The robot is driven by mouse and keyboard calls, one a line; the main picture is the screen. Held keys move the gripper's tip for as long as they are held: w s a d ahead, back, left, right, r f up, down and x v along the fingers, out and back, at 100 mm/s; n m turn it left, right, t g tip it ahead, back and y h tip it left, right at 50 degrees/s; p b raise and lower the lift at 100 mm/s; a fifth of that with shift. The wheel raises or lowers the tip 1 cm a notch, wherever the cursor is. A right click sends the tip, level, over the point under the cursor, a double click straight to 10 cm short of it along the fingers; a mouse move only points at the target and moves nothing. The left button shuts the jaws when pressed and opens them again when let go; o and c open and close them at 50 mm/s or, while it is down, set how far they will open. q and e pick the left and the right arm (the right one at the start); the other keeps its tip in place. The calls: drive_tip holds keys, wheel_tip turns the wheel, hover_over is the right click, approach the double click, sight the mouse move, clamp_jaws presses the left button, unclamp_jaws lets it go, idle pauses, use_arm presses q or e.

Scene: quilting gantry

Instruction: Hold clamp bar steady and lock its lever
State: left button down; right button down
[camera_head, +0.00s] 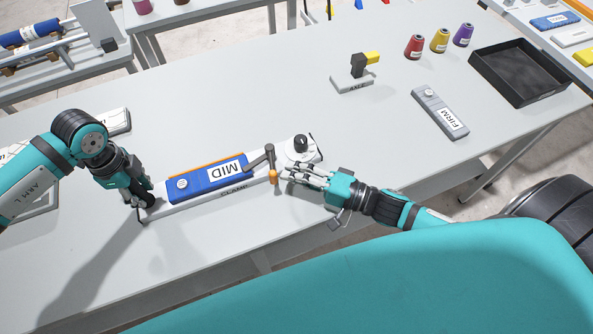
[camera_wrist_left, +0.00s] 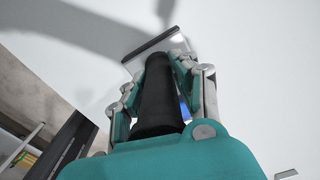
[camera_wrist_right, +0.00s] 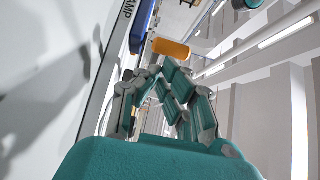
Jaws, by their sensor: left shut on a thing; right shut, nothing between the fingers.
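The clamp (camera_head: 232,192) is a pale base lettered CLAMP on the table's front part. A blue bar labelled MID (camera_head: 205,180) lies along it, with an orange strip behind. A dark grey lever (camera_head: 264,157) with an orange tip (camera_head: 272,175) sits at the bar's right end. The tip also shows in the right wrist view (camera_wrist_right: 172,48). My left gripper (camera_head: 143,203) is shut on a black handle (camera_wrist_left: 157,95) at the clamp's left end. My right gripper (camera_head: 284,175) is shut and empty, just right of the orange tip; I cannot tell whether they touch.
A black knob (camera_head: 300,143) stands at the clamp's right end. Behind are a grey FIRM bar (camera_head: 440,113), a black and yellow piece on a labelled base (camera_head: 352,82), several thread spools (camera_head: 439,41) and a black tray (camera_head: 530,72). The middle of the table is clear.

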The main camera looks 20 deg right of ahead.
use_arm(q)
drive_tip(key=shift+s+f, duration=0.1)
drive_tip(key=shift+f, duration=0.1)
use_arm(e)
drive_tip(key=shift+s+a+m+t+h, duration=0.2)
drive_tip(key=shift+a+m+t+h, duration=0.8)
drive_tip(key=shift+m+h, duration=0.2)
drive_tip(key=shift+a+m+t+h, duration=0.45)
drive_tip(key=shift+m+t+h, duration=0.2)
drive_tip(key=shift+h, duration=0.45)
use_arm(q)
drive_tip(key=shift+a, duration=0.1)
use_arm(e)
drive_tip(key=d, duration=0.2)
drive_tip(key=s+d, duration=0.1)
drive_tip(key=d, duration=0.1)
drive_tip(key=shift+s+d, duration=0.15)
drive_tip(key=shift+d, duration=0.05)
drive_tip(key=v, duration=0.9)
drive_tip(key=shift+d, duration=0.4)
drive_tip(key=shift+s, duration=0.1)
